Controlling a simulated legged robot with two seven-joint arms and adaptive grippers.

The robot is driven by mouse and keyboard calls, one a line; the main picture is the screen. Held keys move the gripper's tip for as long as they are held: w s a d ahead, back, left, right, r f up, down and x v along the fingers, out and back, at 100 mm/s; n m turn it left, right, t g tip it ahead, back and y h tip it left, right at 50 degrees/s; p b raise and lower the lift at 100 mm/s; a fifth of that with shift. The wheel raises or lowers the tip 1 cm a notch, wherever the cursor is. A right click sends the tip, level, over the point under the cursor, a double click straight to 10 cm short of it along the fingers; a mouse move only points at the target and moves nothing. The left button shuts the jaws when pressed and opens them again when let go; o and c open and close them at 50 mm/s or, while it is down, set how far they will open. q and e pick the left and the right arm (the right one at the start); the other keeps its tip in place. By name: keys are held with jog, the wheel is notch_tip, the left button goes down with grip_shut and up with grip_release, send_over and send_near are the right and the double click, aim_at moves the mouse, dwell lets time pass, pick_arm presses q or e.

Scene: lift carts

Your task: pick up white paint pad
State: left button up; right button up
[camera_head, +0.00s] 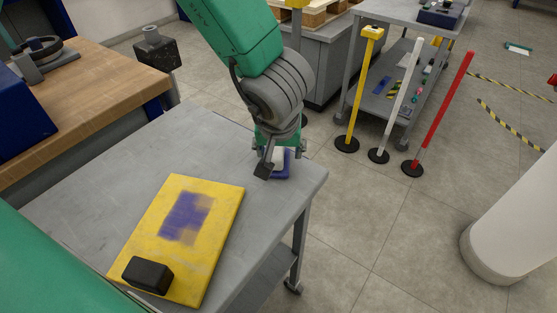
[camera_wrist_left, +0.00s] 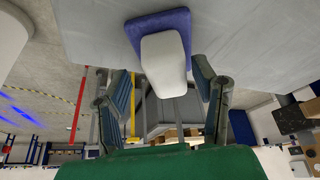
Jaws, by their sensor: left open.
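The white paint pad (camera_head: 281,167) stands near the far right corner of the grey cart, partly hidden behind my left gripper in the head view. In the left wrist view, the paint pad (camera_wrist_left: 163,52) shows a white grip on a blue-purple base. My left gripper (camera_head: 279,150) is over it, pointing down. In the left wrist view, the left gripper (camera_wrist_left: 163,85) is open, with one finger on each side of the white grip. I cannot tell whether the fingers touch it. My right gripper is not in view.
A yellow board (camera_head: 223,215) with a purple patch lies on the grey cart top (camera_head: 85,190), with a black block (camera_head: 147,275) at its near end. Yellow (camera_head: 359,90), white (camera_head: 397,105) and red (camera_head: 445,110) posts stand beyond. A wooden workbench (camera_head: 100,95) is at left.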

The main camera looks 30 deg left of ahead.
aim_at(276, 148)
pick_arm(q)
jog(key=shift+d+r, duration=0.1)
jog(key=shift+c, duration=0.3)
jog(key=c, duration=0.6)
jog(key=shift+a, duration=0.2)
grip_shut()
jog(key=shift+s+a, duration=0.15)
jog(key=shift+a, duration=0.4)
jog(key=r+p, duration=0.1)
jog(key=r, duration=0.2)
jog(key=r+p, duration=0.2)
jog(key=r, duration=0.1)
jog(key=r+p, duration=0.2)
jog(key=r, duration=0.1)
jog(key=shift+d, duration=0.35)
jog(key=shift+a+r, duration=0.2)
jog(key=shift+r, duration=0.2)
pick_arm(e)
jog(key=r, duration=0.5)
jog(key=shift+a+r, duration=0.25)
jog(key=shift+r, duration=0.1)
pick_arm(q)
jog(key=shift+c, duration=0.2)
grip_release()
jog(key=shift+d, duration=0.15)
jog(key=c, duration=0.4)
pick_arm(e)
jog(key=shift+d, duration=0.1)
